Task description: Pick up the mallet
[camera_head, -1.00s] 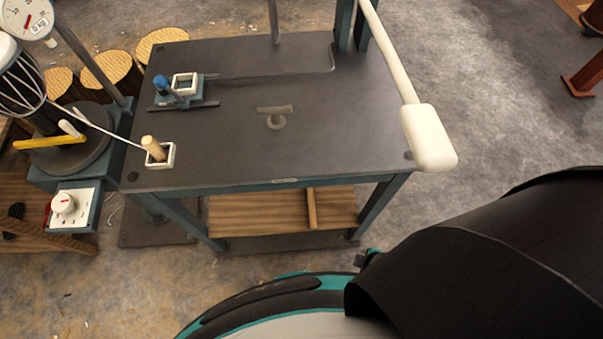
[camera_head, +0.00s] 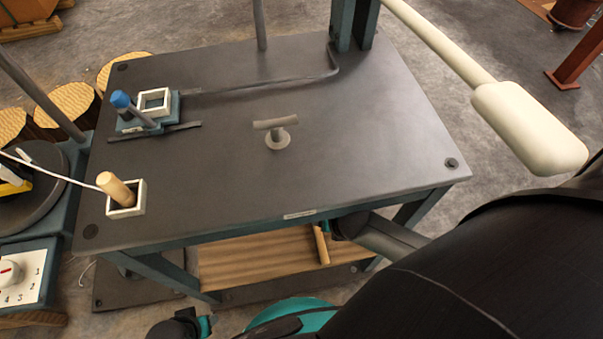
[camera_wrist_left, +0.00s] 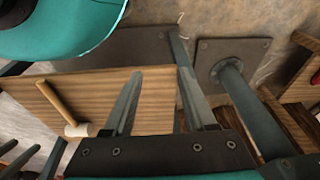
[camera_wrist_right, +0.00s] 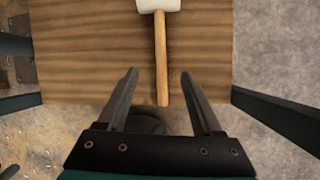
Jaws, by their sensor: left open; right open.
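The mallet lies on the wooden shelf under the dark table. In the right wrist view its white head (camera_wrist_right: 158,5) is at the top edge and its wooden handle (camera_wrist_right: 161,60) points down towards me. My right gripper (camera_wrist_right: 159,73) is open, and the handle's end appears between its fingers; I cannot tell the height gap. The handle (camera_head: 320,244) also shows in the head view, with its head hidden under the tabletop. In the left wrist view the mallet (camera_wrist_left: 57,103) lies left of my open, empty left gripper (camera_wrist_left: 159,72).
The dark tabletop (camera_head: 350,140) overhangs the wooden shelf (camera_head: 250,265). On it are a wooden peg in a white square holder (camera_head: 140,205), a blue-topped fixture (camera_head: 135,120) and a small T-shaped post (camera_head: 277,130). Table legs (camera_wrist_right: 285,120) flank the shelf.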

